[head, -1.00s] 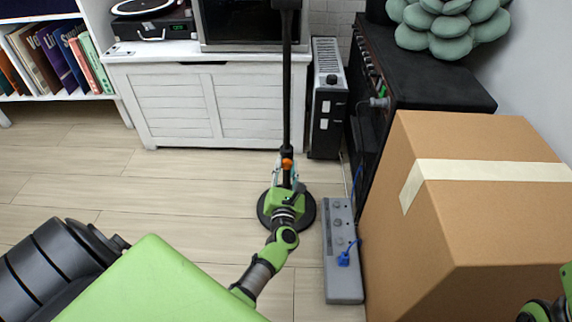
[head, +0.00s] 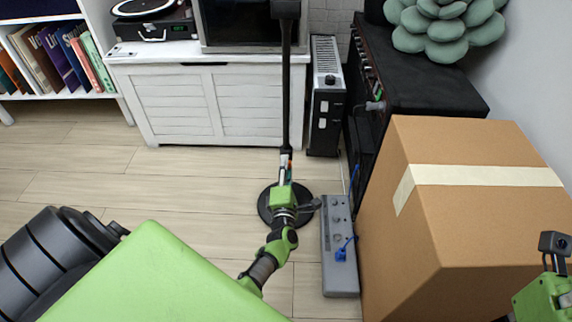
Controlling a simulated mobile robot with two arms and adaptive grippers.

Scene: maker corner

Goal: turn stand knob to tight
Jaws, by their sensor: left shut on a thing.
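A black stand stands on the floor, with a thin upright pole (head: 287,95) and a round base (head: 265,203). Its small orange knob (head: 289,171) is low on the pole and mostly hidden by my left gripper. My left gripper (head: 287,170) reaches up to the pole from below and is shut on the knob. My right gripper (head: 555,255) is at the lower right edge, in front of the cardboard box and away from the stand. It is partly cut off, and its opening is unclear.
A large taped cardboard box (head: 470,240) fills the right side. A grey power strip (head: 340,275) with a blue plug lies between it and the stand. A white cabinet (head: 180,105) and a heater (head: 325,105) stand behind. Floor (head: 120,190) to the left is clear.

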